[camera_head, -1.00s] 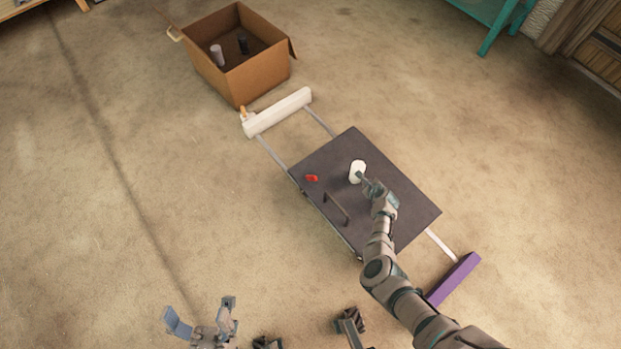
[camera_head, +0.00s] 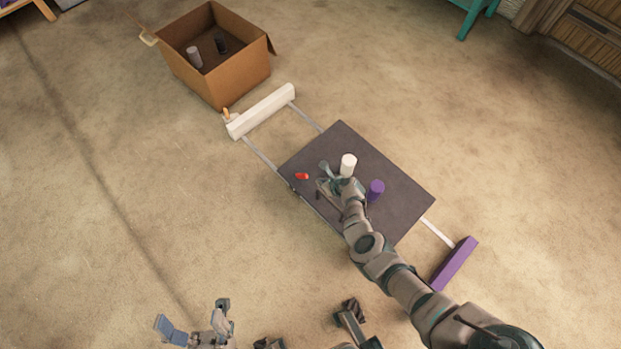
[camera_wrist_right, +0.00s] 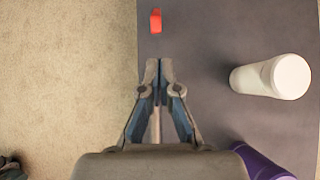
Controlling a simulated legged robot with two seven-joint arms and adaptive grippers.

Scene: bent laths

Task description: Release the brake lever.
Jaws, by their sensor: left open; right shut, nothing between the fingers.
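A small red piece (camera_head: 302,176), perhaps the tip of the brake lever, shows near the left edge of the dark board (camera_head: 393,172). It also shows in the right wrist view (camera_wrist_right: 155,21), straight ahead of my right gripper (camera_wrist_right: 158,68). In the head view my right gripper (camera_head: 323,177) is over the board, just right of the red piece and apart from it, shut and empty. A grey bar (camera_wrist_right: 156,125) shows beneath its fingers. My left gripper (camera_head: 192,315) is open and empty at the bottom left, far from the board.
A white cylinder (camera_head: 348,163) and a purple cylinder (camera_head: 377,187) stand on the board, right of my right gripper. A white bar (camera_head: 262,109) and a purple bar (camera_head: 455,262) lie at the ends of its rails. An open cardboard box (camera_head: 237,85) stands behind. The left floor is clear.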

